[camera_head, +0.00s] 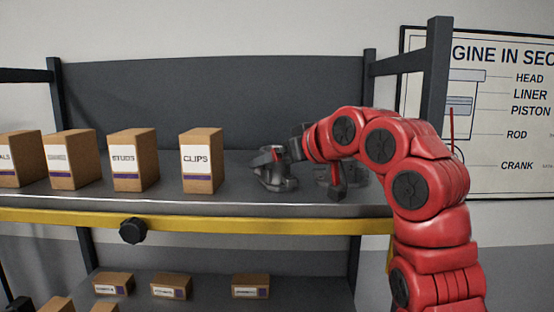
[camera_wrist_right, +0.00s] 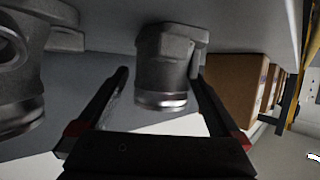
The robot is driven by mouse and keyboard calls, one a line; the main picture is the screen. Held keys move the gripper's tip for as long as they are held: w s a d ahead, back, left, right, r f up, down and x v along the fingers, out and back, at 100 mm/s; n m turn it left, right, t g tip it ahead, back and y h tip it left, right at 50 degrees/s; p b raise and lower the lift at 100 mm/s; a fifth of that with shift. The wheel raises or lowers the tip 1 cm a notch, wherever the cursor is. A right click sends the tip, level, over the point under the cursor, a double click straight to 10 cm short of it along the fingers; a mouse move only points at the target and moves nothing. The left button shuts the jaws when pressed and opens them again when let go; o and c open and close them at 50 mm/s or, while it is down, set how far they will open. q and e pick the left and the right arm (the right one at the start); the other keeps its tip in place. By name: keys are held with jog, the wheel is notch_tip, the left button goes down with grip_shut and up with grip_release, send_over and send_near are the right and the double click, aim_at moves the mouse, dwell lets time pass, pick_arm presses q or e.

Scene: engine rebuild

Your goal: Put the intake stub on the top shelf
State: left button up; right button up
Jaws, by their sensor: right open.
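A dark grey metal stub (camera_head: 275,180), which I take to be the intake stub, rests on the top shelf (camera_head: 240,192) just right of the CLIPS box. In the right wrist view the stub (camera_wrist_right: 165,60) shows a round bright-rimmed end and sits between the two fingers, with gaps on both sides. My right gripper (camera_head: 278,154) is open around it and not closed on it; the wrist view shows the spread fingers (camera_wrist_right: 161,76). My left gripper is not in view.
A second grey metal part (camera_head: 328,176) stands to the right, partly hidden by my right arm; it also shows in the wrist view (camera_wrist_right: 22,75). Cardboard boxes, including CLIPS (camera_head: 202,162) and STUDS (camera_head: 133,161), line the shelf leftward. Smaller boxes (camera_head: 172,287) sit on the lower shelf.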

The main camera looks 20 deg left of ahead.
jog(key=shift+r, duration=0.35)
jog(key=shift+s+d+r+b, duration=0.1)
jog(key=shift+s+d+b, duration=0.7)
jog(key=shift+d, duration=0.2)
jog(key=v, duration=0.8)
jog(key=shift+d+r+p, duration=0.15)
jog(key=shift+r+p, duration=0.25)
jog(key=shift+s+d+r, duration=0.1)
jog(key=shift+s+d, duration=0.2)
